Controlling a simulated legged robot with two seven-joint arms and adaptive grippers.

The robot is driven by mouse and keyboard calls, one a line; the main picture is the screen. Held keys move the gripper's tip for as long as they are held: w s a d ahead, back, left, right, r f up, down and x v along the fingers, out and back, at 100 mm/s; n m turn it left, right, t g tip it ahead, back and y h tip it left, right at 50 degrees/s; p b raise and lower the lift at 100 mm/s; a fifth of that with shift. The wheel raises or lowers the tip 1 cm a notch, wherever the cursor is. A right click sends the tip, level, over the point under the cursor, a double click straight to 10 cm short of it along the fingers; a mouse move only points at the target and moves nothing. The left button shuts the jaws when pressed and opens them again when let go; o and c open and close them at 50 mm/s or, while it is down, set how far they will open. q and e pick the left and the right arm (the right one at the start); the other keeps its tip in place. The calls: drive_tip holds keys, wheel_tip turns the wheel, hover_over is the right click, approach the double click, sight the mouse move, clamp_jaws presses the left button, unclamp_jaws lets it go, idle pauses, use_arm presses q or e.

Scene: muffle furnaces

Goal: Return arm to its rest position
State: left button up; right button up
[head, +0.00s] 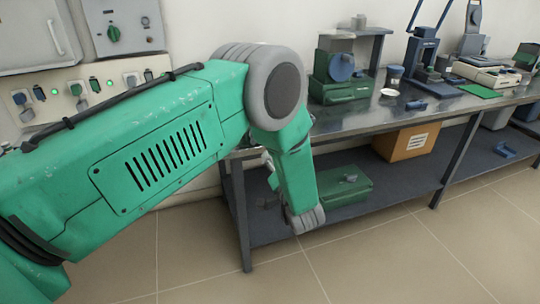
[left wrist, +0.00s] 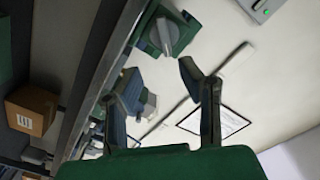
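My left arm (head: 165,145) is green with grey joints. In the head view it comes in from the left, bends at a large grey elbow joint, and its lower part points down in front of the workbench's left end. My left gripper (left wrist: 158,70) shows in the left wrist view with its two dark fingers spread apart. No object is seen held between them. In the head view the fingers are not clear, being small and partly behind the arm. My right arm and gripper are not in view.
A dark workbench (head: 372,120) carries a green device with a blue disc (head: 341,67) and other equipment. Its lower shelf holds a brown box (head: 406,143) and a green box (head: 345,184). A grey control panel (head: 124,26) hangs on the wall. The tiled floor (head: 390,260) in front is clear.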

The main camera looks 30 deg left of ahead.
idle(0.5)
use_arm(q)
drive_tip(key=s+d+f+m+g+h, duration=0.25)
drive_tip(key=s+f+h, duration=0.65)
drive_tip(key=s+f, duration=0.55)
drive_tip(key=s+d+f+g+h, duration=0.1)
drive_tip(key=s+g, duration=0.3)
drive_tip(key=s, duration=0.9)
drive_tip(key=s+d+f+g+h, duration=0.1)
drive_tip(key=s+f+g+h, duration=0.1)
drive_tip(key=s, duration=1.1)
drive_tip(key=g+h, duration=0.1)
drive_tip(key=g, duration=0.1)
drive_tip(key=shift+d+f+n+g+h, duration=0.3)
drive_tip(key=shift+d+f+n+g, duration=0.05)
